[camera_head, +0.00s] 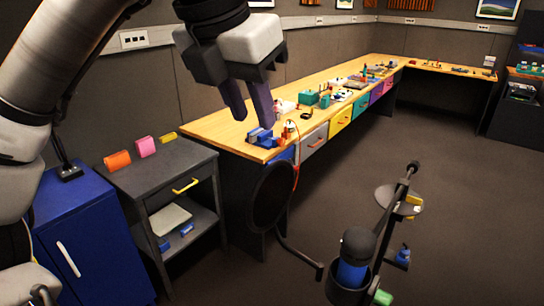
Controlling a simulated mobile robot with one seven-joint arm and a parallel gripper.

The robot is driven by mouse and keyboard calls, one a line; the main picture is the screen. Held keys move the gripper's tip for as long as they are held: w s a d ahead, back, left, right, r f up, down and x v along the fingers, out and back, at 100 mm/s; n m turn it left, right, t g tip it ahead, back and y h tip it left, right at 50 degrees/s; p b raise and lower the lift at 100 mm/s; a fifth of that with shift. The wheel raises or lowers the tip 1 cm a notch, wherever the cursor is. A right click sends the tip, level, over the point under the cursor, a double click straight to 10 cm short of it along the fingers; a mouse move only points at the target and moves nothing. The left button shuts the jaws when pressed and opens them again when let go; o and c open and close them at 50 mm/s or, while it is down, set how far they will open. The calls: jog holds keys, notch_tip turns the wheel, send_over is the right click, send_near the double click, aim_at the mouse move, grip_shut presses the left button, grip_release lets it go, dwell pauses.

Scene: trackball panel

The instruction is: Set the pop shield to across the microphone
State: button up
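The pop shield (272,197) is a dark round disc, seen face-on in front of the bench's near end. A curved dark gooseneck (299,253) runs from its lower edge toward the microphone stand. The microphone (352,262), with a dark rounded top and blue body, stands upright in a dark holder at lower right. The shield is to the left of the microphone, apart from it. My gripper (251,116) hangs above and left of the shield, fingers pointing down. The fingers are apart with nothing seen between them. It touches neither the shield nor the microphone.
A dark boom (395,200) rises behind the microphone, with a round plate (398,200) by it. The wooden bench (222,124) holds many small items. A grey side table (160,164) and blue cabinet (92,250) stand left. Floor at right is clear.

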aim_at(272, 165)
jog(key=p+x, duration=0.2)
jog(key=x, duration=1)
jog(key=shift+d+f, duration=0.1)
jog(key=shift+f, duration=0.1)
grip_shut()
